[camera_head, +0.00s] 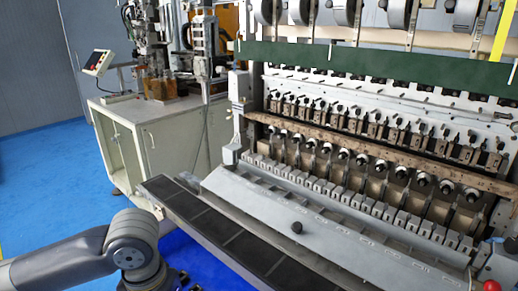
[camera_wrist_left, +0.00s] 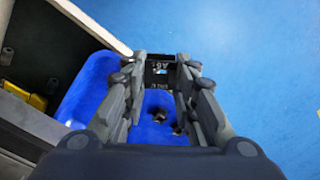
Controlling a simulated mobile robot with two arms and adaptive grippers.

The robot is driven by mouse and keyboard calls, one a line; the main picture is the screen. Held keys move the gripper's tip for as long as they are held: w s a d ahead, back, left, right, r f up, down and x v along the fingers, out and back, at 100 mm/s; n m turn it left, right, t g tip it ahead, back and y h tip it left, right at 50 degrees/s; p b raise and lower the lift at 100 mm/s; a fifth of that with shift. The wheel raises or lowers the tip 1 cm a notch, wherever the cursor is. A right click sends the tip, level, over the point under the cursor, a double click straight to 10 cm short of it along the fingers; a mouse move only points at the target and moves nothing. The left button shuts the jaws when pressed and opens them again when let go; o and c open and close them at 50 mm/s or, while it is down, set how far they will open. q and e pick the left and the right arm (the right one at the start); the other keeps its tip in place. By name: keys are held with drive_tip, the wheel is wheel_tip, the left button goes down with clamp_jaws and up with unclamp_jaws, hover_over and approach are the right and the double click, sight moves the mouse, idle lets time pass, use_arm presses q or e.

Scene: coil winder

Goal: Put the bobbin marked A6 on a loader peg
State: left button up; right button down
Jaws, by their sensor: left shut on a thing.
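My left gripper (camera_wrist_left: 160,78) is shut on a dark bobbin marked A6 (camera_wrist_left: 160,67), held between the fingertips in the left wrist view. The bobbin's lower part is partly hidden by the fingers. A blue bin (camera_wrist_left: 95,85) lies beneath the gripper, with a few small dark things (camera_wrist_left: 158,116) in it. In the head view my left arm enters at the lower left, and only a dark bit of the gripper shows at the bottom edge. A row of round dark-tipped spindles (camera_head: 343,153) runs across the winder; I cannot tell whether these are the loader pegs. My right gripper is not in view.
A sloped grey cover (camera_head: 330,235) with a black knob (camera_head: 296,227) fronts the winder. A long dark-topped ledge (camera_head: 215,225) runs before it, beside the blue bin (camera_head: 205,262). A white cabinet (camera_head: 165,140) stands behind. Blue floor (camera_head: 50,190) is open at left.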

use_arm(q)
drive_tip(key=w+d+f+m, duration=0.2)
drive_tip(key=w+m, duration=0.1)
drive_tip(key=w, duration=0.4)
drive_tip(key=w+d+f+m, duration=0.2)
drive_tip(key=w+f+m, duration=0.1)
drive_tip(key=w, duration=0.4)
drive_tip(key=shift+m, duration=0.7)
drive_tip(key=shift+w, duration=0.1)
wheel_tip(320, 180, down, 5)
drive_tip(key=shift+f, duration=0.2)
wheel_tip(320, 180, down, 3)
drive_tip(key=shift+f+p, duration=0.1)
drive_tip(key=shift+p, duration=0.9)
drive_tip(key=shift+f, duration=0.55)
